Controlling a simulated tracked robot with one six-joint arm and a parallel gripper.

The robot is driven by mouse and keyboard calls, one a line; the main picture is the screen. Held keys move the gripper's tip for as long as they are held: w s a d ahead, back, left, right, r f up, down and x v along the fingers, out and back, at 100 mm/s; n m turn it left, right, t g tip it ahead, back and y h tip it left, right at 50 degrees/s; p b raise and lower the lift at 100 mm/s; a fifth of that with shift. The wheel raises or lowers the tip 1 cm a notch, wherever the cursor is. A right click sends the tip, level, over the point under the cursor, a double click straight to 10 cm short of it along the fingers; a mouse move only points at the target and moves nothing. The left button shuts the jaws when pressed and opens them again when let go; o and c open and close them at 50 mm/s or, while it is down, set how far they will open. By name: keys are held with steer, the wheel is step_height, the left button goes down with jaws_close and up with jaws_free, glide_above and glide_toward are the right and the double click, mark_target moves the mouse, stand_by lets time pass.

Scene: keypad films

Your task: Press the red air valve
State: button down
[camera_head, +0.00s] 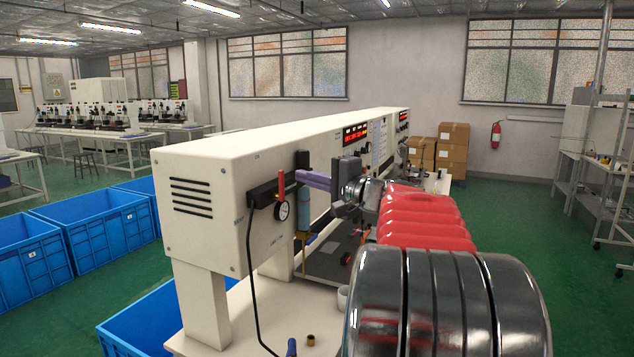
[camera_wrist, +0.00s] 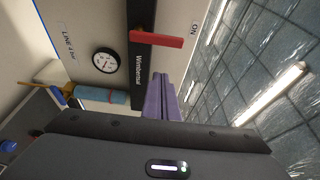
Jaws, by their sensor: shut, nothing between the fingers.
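The red air valve (camera_head: 281,183) is a small red lever on a black strip at the near end of the long white machine. In the wrist view the red lever (camera_wrist: 157,39) lies across the black strip, beside a round pressure gauge (camera_wrist: 105,60). My gripper (camera_head: 301,178) has purple fingers that are shut and empty. In the head view the fingertips point left, close to the lever. In the wrist view the purple fingers (camera_wrist: 160,92) point up toward the lever, with a visible gap below it. Real contact cannot be told.
The white machine (camera_head: 203,168) stands on a light bench (camera_head: 240,310). A gauge (camera_head: 282,211) and a blue cylinder (camera_head: 303,217) sit below the valve. Blue crates (camera_head: 100,230) stand on the left floor. Cardboard boxes (camera_head: 453,145) are behind.

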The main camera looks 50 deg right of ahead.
steer(key=shift+s+a, duration=0.1)
steer(key=shift+a, duration=1.85)
steer(key=shift+s+d, duration=0.15)
